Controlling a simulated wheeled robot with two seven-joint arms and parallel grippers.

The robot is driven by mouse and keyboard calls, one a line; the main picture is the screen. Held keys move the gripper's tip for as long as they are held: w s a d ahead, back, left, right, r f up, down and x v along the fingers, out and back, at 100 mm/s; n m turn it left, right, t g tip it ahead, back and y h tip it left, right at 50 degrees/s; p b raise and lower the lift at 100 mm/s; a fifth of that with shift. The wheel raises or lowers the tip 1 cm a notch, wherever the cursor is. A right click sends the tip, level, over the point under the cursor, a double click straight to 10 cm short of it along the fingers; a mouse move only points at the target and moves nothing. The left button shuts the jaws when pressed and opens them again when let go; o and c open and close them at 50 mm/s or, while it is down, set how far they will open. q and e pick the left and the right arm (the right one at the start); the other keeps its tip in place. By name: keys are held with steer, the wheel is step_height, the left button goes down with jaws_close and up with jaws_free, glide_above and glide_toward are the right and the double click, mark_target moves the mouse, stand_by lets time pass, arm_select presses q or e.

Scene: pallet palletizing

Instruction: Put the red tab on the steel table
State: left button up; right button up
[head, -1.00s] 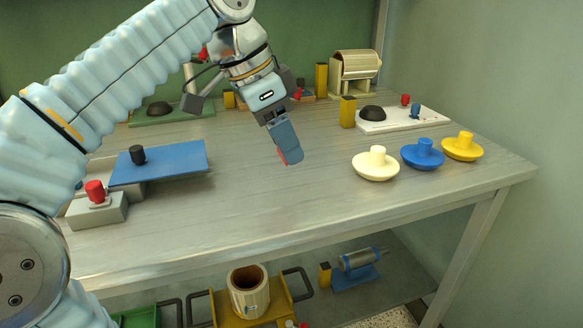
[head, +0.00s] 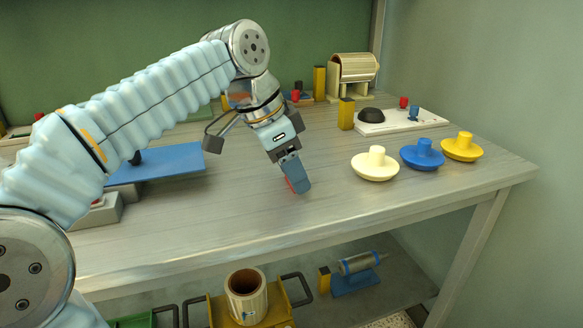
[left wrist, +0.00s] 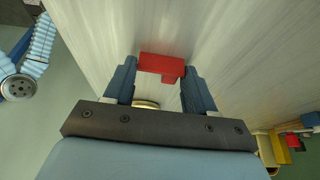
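My left gripper (head: 297,180) points down over the middle of the steel table (head: 235,215). It is shut on the red tab (left wrist: 160,67), which sits between the fingertips in the left wrist view, across the gap between the two blue fingers. In the head view only a thin red edge of the tab (head: 289,184) shows beside the finger; the rest is hidden. The fingertips are close to the tabletop, but I cannot tell whether the tab touches it. My right gripper is not in view.
Cream (head: 375,164), blue (head: 423,154) and yellow (head: 463,147) knobbed discs stand on the right. A white panel (head: 385,128) lies behind them. A blue plate (head: 165,163) is on the left. The tabletop in front of the gripper is clear to the front edge.

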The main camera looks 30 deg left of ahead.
arm_select(q)
steer(key=o, duration=0.3)
steer(key=shift+o, duration=0.2)
steer(key=shift+r, duration=0.1)
steer(key=shift+r, duration=0.35)
steer(key=p+v, duration=0.3)
steer(key=v, duration=0.8)
steer(key=shift+s+r, duration=0.15)
